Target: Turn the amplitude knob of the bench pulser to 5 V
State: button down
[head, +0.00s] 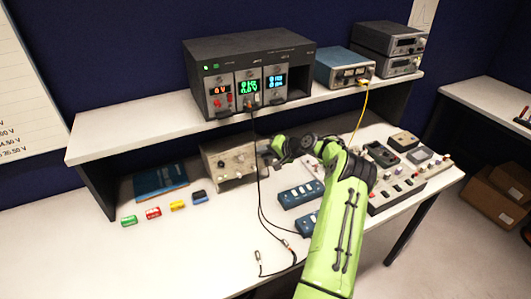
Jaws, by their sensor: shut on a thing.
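A beige box with small knobs on its front, which looks like the bench pulser (222,163), stands on the bench under the shelf. My gripper (266,155) is at the right end of its front panel, reaching in from the right. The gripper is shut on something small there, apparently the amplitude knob. The knob is hidden by the fingers and too small to read, so its setting cannot be told. The panel's markings are also too small to read.
The shelf above holds a dark rack (250,75) with lit red, green and blue displays. Black cables (258,185) hang from it in front of the bench pulser. Blue boxes (300,194) and a dark control panel (395,180) lie to the right.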

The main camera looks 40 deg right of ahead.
jog(key=c, duration=1)
grip_release()
jog(key=v, duration=1.5)
jog(key=shift+s, duration=0.35)
jog(key=shift+r, duration=0.15)
